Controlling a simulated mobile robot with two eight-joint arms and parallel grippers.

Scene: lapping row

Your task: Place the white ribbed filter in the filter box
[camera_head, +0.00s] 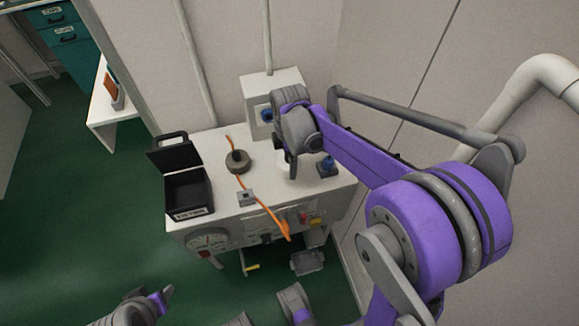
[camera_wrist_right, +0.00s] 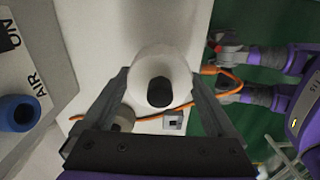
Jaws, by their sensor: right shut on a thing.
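The white round filter (camera_wrist_right: 162,66), with a dark opening in its middle, is between the two fingers of my right gripper (camera_wrist_right: 160,88) in the right wrist view. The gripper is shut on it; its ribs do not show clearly. In the head view my right gripper (camera_head: 291,168) is over the right part of the white bench top and mostly hides the filter. The black filter box (camera_head: 188,207) stands at the bench's left end, lid raised, label on its front. My left gripper (camera_head: 150,302) is low at the bottom left, its jaw state unclear.
An olive-grey round part (camera_head: 237,161) and an orange cord (camera_head: 252,203) lie on the bench (camera_head: 215,150) between box and gripper. A small grey block (camera_head: 245,198) is near the front edge. A blue-topped part (camera_head: 327,166) stands right of the gripper, a white housing (camera_head: 268,92) behind.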

